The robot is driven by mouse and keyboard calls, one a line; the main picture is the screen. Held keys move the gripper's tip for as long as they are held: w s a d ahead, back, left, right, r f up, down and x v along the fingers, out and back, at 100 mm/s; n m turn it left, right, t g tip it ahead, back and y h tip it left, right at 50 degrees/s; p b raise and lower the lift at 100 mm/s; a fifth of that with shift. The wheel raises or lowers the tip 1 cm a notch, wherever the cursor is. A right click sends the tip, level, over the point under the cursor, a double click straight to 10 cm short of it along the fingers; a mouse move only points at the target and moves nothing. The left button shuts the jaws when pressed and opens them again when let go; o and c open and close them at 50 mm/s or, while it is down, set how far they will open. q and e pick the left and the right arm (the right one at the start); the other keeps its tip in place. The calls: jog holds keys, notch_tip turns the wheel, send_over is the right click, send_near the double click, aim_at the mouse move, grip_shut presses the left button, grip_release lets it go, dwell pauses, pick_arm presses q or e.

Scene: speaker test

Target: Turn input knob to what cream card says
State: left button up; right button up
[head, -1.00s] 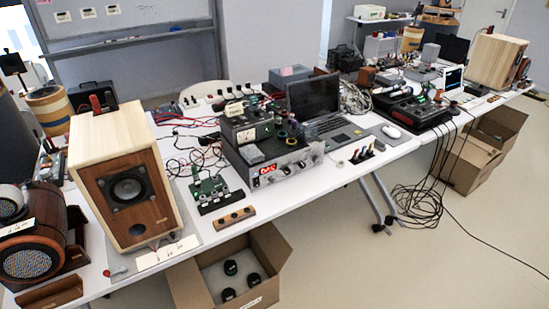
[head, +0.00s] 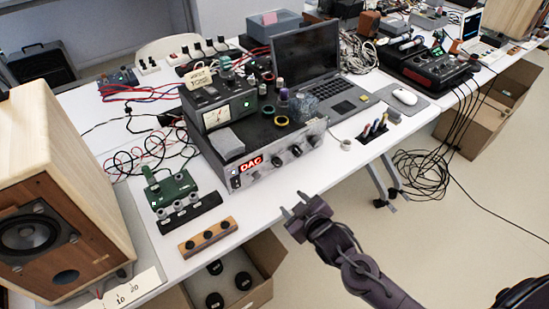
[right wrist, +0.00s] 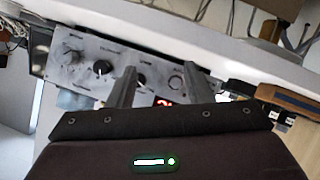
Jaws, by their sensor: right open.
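The silver amplifier (head: 262,181) sits mid-table with several dark knobs on its front panel. A red display on it reads DAC (head: 250,164). Its panel also shows in the right wrist view (right wrist: 78,55), with a dark knob (right wrist: 103,67) and others; I cannot read the labels surely, so I cannot tell which knob is the input one. A small cream card (head: 199,77) with blurred dark lettering stands on the meter box on the amplifier. My right gripper (head: 294,204) is open and empty, in front of the panel and apart from it. My left gripper is out of view.
A meter box (head: 226,108) and colored rings lie on the amplifier. A laptop (head: 342,103) is behind it. A wooden block with dark knobs (head: 208,237) and a green circuit board (head: 171,190) are to its left. A wooden speaker (head: 60,190) stands at far left.

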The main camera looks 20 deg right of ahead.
aim_at(280, 165)
jog(key=shift+w+d+r+n+t+y, duration=0.15)
jog(key=shift+w+n+t, duration=0.2)
jog(key=shift+w, duration=0.25)
jog(key=shift+w+r+n+t+y, duration=0.15)
jog(key=shift+w+n+t, duration=0.15)
jog(key=shift+w, duration=0.25)
jog(key=shift+w+r+n+t, duration=0.1)
jog(key=shift+r+n+t, duration=0.05)
jog(key=shift+n+t, duration=0.1)
jog(key=shift+w+d+r+n+t+y, duration=0.2)
jog(key=shift+n+t+y, duration=0.1)
jog(key=shift+t+y, duration=0.1)
jog(key=shift+w+d+n+t+y, duration=0.5)
jog(key=shift+n+y, duration=0.1)
jog(key=shift+n, duration=0.2)
jog(key=shift+w+d+r+n+y, duration=0.1)
jog(key=shift+d+n+y, duration=0.1)
jog(key=shift+n+y, duration=0.2)
jog(key=shift+w+d+r+n+t+y, duration=0.1)
jog(key=shift+d+r+n+t+y, duration=0.15)
jog(key=shift+n+t+y, duration=0.25)
jog(key=x, duration=0.7)
jog(key=shift+w+a+f, duration=0.1)
jog(key=shift+w, duration=0.2)
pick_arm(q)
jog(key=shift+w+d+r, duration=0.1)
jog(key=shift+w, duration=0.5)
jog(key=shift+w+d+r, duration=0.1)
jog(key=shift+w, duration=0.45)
